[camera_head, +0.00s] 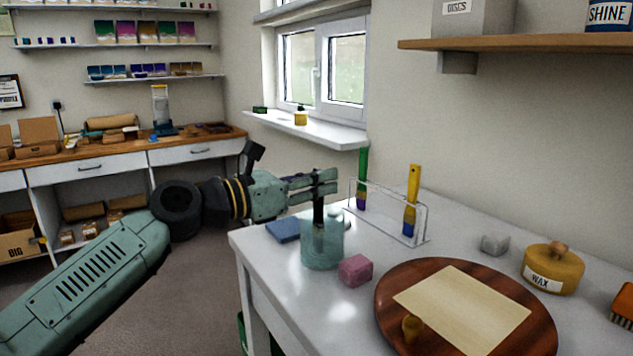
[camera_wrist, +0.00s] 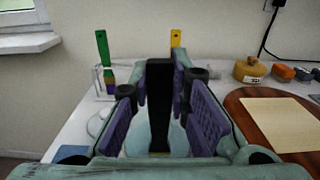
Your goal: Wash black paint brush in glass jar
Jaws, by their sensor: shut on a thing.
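The glass jar (camera_head: 322,250) is a clear bluish jar standing near the left front part of the white table. My gripper (camera_head: 317,186) is above the jar and shut on the black paint brush (camera_head: 318,212). The brush hangs about upright, with its lower end inside the jar. In the wrist view the black brush (camera_wrist: 159,105) stands between the purple finger pads of my gripper (camera_wrist: 160,110). The bristle end is hard to make out through the glass. The jar is mostly hidden in the wrist view.
A clear rack (camera_head: 425,222) behind the jar holds a green brush (camera_head: 362,175) and a yellow brush (camera_head: 412,195). A round wooden board (camera_head: 385,300) and wax pot (camera_head: 552,270) are further right.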

